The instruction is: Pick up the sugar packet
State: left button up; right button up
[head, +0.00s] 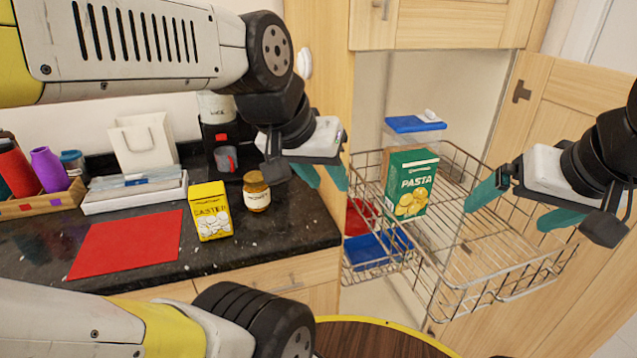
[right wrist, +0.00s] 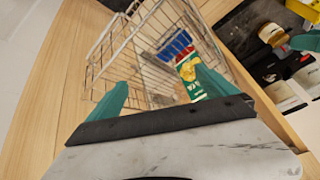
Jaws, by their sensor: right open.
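The sugar packet is a yellow box marked "CASTER" (head: 209,211), upright on the dark granite counter beside a honey jar (head: 256,191). My right gripper (head: 505,213) is open and empty over the wire pull-out basket, far to the right of the packet. Its spread fingers also show in the right wrist view (right wrist: 162,88).
A red mat (head: 128,244) lies left of the packet. Behind are a white tray (head: 135,195), a paper bag (head: 143,145) and a coffee machine (head: 220,140). The wire basket (head: 480,288) holds a green pasta box (head: 411,184). A round table edge (head: 375,325) is at the bottom.

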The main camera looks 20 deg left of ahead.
aim_at(208, 202)
jog(key=u, duration=1.65)
jog(key=k+l+u, duration=0.15)
jog(key=u, duration=0.5)
jog(key=i+l, duration=0.15)
